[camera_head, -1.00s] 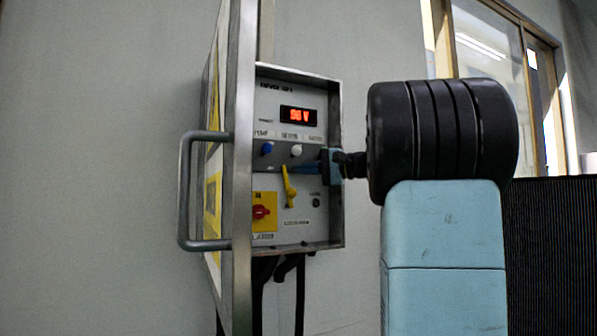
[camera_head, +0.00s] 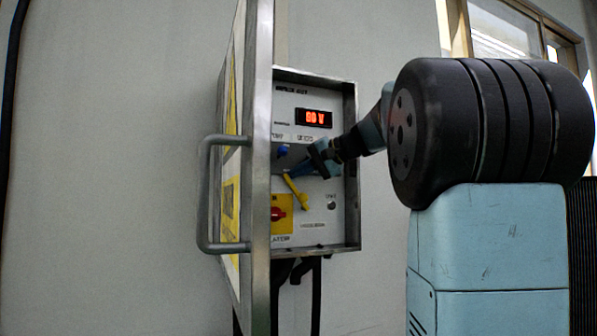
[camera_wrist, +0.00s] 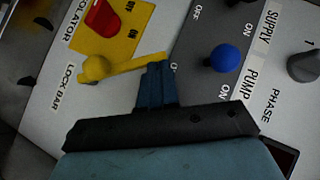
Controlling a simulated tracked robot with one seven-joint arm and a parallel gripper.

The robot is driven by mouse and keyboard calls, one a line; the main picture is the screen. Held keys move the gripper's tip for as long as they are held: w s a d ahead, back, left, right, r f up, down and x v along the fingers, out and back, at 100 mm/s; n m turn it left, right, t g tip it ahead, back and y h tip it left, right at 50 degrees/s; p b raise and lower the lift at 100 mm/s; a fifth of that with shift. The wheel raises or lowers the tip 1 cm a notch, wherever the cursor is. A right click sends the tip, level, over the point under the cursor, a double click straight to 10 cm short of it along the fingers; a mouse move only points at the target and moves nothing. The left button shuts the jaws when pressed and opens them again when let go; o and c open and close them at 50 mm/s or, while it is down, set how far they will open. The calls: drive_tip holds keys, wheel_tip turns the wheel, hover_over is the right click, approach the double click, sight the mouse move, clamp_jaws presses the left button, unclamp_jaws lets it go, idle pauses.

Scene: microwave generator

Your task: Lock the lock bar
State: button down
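The lock bar (camera_head: 297,191) is a yellow bar on the generator's front panel. In the head view it slants from upper left to lower right. In the wrist view the lock bar (camera_wrist: 130,65) runs from a round yellow knob at the left to a free end at the fingertips. My gripper (camera_head: 296,173) is at the bar's upper end. In the wrist view the blue fingers of my gripper (camera_wrist: 158,66) are close together and appear to meet the side of that end. Whether the bar lies between them is not clear.
A red rotary switch on a yellow plate (camera_head: 281,214) sits left of the bar. A blue knob (camera_wrist: 223,58) and a grey knob (camera_wrist: 304,66) stick out near my fingers. The open cabinet door with its grey handle (camera_head: 204,195) stands left of the panel.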

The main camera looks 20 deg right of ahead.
drive_tip(key=shift+a, duration=0.15)
idle(0.4)
drive_tip(key=v, duration=1)
drive_tip(key=shift+r, duration=0.25)
drive_tip(key=shift+a, duration=0.15)
drive_tip(key=shift+n+g+h, duration=0.3)
drive_tip(key=shift+n+h, duration=0.1)
drive_tip(key=shift+h, duration=0.1)
drive_tip(key=shift+d+r, duration=0.15)
drive_tip(key=shift+d, duration=1.05)
drive_tip(key=shift+d+r, duration=0.2)
drive_tip(key=shift+d, duration=1)
